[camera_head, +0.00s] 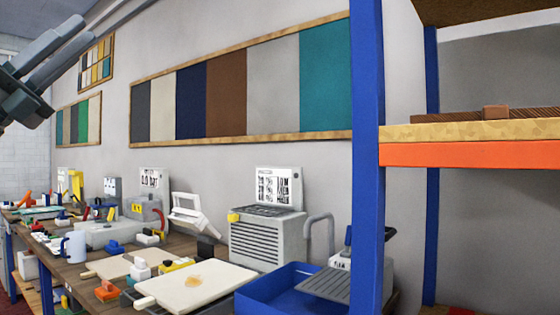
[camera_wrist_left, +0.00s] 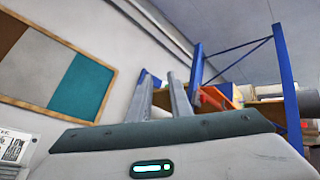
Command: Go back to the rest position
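My left gripper (camera_head: 100,22) is raised at the upper left of the head view, well above the workbench (camera_head: 75,273). In the left wrist view its two grey fingers (camera_wrist_left: 160,88) stand apart with nothing held between them. It points up toward the wall and the shelving. My right gripper is in neither view.
A blue-posted shelf (camera_head: 455,152) with an orange beam stands at the right. The bench holds a blue tray (camera_head: 250,299), a white board (camera_head: 195,286), a grey machine (camera_head: 266,240) and a blue-grey mug (camera_head: 73,246). Colour panels (camera_head: 226,92) hang on the wall. The air around my left gripper looks clear.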

